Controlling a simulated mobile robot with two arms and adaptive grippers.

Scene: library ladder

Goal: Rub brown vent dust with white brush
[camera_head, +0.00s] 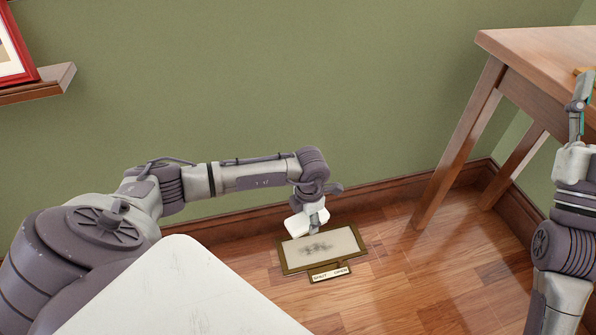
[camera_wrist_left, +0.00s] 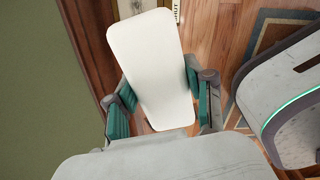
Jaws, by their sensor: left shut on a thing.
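The vent (camera_head: 350,250) is a pale panel in a brown frame, set in the wood floor by the skirting board. A dark smudge of dust (camera_head: 316,249) lies on its left half. My left gripper (camera_head: 312,222) is over the back edge of the vent, shut on the white brush (camera_head: 297,226). In the left wrist view the brush (camera_wrist_left: 150,65) sits as a broad white slab between the teal finger pads. Its bristles are hidden, so I cannot tell whether it touches the dust. My right gripper (camera_head: 580,100) is at the right edge, far from the vent; its jaw state is unclear.
A label plate (camera_head: 330,273) reading SHUT and OPEN is at the vent's front edge. A wooden table (camera_head: 540,50) stands at the right, its legs on the floor. A shelf (camera_head: 40,88) with a red frame (camera_head: 18,45) is on the green wall. Floor right of the vent is clear.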

